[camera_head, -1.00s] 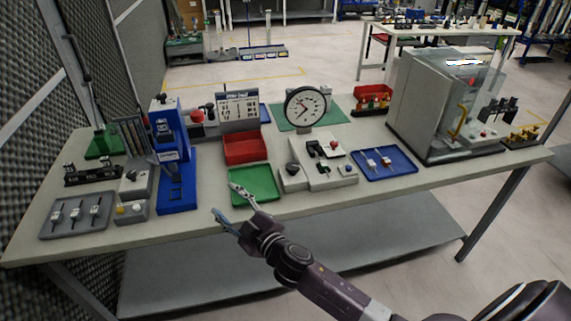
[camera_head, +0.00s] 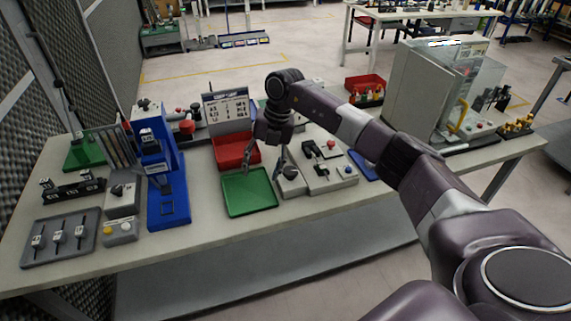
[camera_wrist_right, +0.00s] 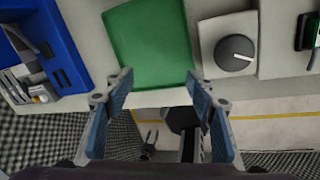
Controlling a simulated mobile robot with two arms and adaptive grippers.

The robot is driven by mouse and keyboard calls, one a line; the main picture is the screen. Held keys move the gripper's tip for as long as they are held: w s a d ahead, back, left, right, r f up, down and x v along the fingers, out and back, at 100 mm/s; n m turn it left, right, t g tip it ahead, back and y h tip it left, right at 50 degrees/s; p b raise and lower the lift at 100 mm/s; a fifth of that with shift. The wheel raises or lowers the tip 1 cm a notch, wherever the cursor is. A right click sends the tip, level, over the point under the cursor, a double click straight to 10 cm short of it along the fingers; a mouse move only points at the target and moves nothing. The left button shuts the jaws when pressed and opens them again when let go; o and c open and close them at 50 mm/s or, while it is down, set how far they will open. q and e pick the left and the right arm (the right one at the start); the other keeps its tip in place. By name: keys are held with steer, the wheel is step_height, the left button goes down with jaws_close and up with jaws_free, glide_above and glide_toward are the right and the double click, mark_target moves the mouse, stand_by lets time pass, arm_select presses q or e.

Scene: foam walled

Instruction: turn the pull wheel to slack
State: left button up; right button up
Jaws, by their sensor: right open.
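A round black knob with a white mark (camera_wrist_right: 235,52), perhaps the pull wheel, sits on a small grey box right of the green tray (camera_wrist_right: 148,40) in the right wrist view. In the head view this knob (camera_head: 289,172) stands just right of my right gripper (camera_head: 263,171). The gripper hangs over the green tray's back right part, fingers pointing down, open and empty. In the right wrist view its blue-padded fingers (camera_wrist_right: 160,84) are spread wide, apart from the knob. The arm hides the round dial gauge. My left gripper is out of view.
A grey box with switches (camera_head: 328,178) stands right of the knob, and a red bin (camera_head: 236,152) behind the green tray. A tall blue stand (camera_head: 168,195) is at left, with another dark knob (camera_head: 118,189) beside it. A glass-fronted cabinet (camera_head: 425,90) is at right.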

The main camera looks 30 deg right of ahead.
mark_target(291, 170)
steer(key=d+r+h, duration=0.1)
steer(key=d, duration=0.2)
steer(key=d+r+m+h, duration=0.1)
steer(key=d, duration=0.2)
steer(key=s+d+r+g, duration=0.1)
steer(key=d, duration=0.2)
steer(key=shift+r+m+h, duration=0.1)
steer(key=shift+m+h, duration=0.2)
steer(key=shift+h, duration=0.1)
steer(key=shift+f, duration=0.2)
step_height(291, 170, down, 7)
steer(key=shift+s+a+f+p, duration=0.1)
steer(key=shift+p, duration=1.1)
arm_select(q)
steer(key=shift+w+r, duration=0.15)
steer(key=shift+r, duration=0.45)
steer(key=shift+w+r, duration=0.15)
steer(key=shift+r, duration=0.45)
arm_select(e)
steer(key=c, duration=1.2)
steer(key=shift+o, duration=0.2)
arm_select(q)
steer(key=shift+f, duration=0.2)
